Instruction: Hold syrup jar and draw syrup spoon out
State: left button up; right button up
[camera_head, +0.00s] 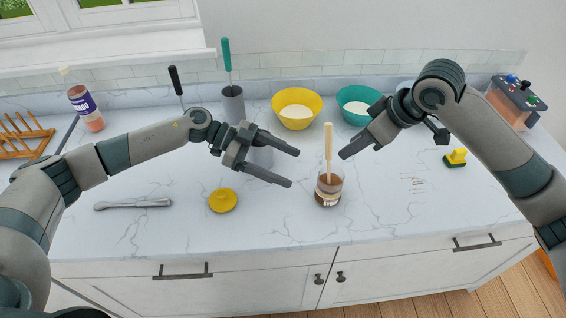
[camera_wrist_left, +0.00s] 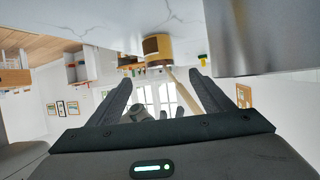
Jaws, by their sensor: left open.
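The syrup jar (camera_head: 329,190) is a small clear jar with brown syrup, standing upright near the counter's front middle. The syrup spoon (camera_head: 328,142) stands in it, its pale wooden handle rising steeply. My left gripper (camera_head: 294,168) is open and empty, to the left of the jar, its fingers pointing towards it without touching. The upside-down left wrist view shows the jar (camera_wrist_left: 157,48) ahead of the open fingers and the spoon handle (camera_wrist_left: 182,92) between them. My right gripper (camera_head: 358,152) hangs right of the spoon handle, apart from it; its opening is unclear. The spoon's lower end is hidden in the syrup.
A yellow lid-like piece (camera_head: 223,201) and a grey utensil (camera_head: 133,204) lie to the left. A yellow bowl (camera_head: 297,108) and a teal bowl (camera_head: 359,104) stand behind. A yellow sponge (camera_head: 455,158) is at right. The counter (camera_head: 280,222) around the jar is clear.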

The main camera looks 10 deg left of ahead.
aim_at(329, 187)
pick_arm(q)
jog(key=x, duration=1.7)
jog(key=shift+d, duration=0.2)
